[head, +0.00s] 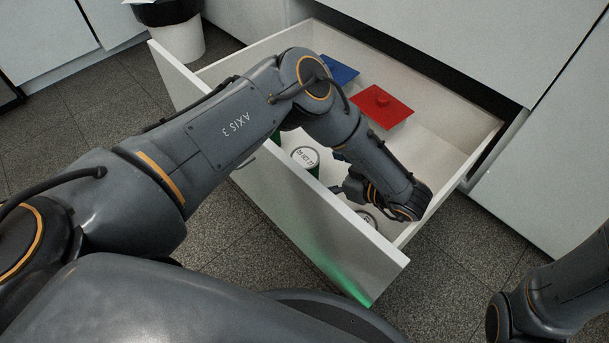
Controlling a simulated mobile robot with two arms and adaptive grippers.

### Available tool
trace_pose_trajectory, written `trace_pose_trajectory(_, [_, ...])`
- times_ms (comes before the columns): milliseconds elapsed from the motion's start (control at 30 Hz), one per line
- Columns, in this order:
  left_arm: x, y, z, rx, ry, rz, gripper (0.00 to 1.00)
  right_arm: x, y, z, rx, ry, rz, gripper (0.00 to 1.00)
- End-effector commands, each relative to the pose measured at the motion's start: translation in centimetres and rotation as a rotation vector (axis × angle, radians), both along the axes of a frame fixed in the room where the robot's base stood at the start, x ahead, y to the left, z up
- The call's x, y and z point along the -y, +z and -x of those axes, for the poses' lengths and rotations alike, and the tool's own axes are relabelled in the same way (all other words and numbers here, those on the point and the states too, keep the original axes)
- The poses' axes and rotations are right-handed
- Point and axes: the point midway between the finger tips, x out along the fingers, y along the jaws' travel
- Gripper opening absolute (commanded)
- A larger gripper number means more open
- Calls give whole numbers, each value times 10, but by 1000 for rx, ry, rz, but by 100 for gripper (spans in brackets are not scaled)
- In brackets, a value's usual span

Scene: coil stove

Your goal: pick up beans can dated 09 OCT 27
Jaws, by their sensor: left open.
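A can with a pale printed lid and green side (305,157) stands in the open drawer near its front panel. The print on its lid is too small to read surely. A second can (368,217) is in the drawer's near right corner, partly hidden by my left wrist and the drawer front. A bit of green (276,137) behind my arm may be another can. My left gripper (343,188) is open inside the drawer, between the two visible cans. My wrist partly hides its fingers. I cannot tell which can bears the date.
The white drawer (335,222) is pulled out. A red lidded box (382,107) and a blue one (340,71) lie toward its back. A white bin (178,42) stands beyond it at the upper left. My right arm is at the lower right, its gripper out of view.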

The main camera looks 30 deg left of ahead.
Motion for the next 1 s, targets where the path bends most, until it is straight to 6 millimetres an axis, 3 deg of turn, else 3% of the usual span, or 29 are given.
trace_pose_trajectory(233, [-18, -9, -3, -3, 2, -1, 93, 0, -12, 0, -1, 0, 0, 89])
trace_pose_trajectory(500, [-52, -24, -11, -2, 2, 0, 93, 0, -34, 0, -1, 0, 0, 89])
trace_pose_trajectory(800, [-57, -23, -12, -3, 1, 0, 93, 0, -34, 0, -1, -1, 1, 89])
trace_pose_trajectory(1000, [-57, -23, -12, -3, 1, 0, 54, 0, -34, 0, -1, -1, 1, 89])
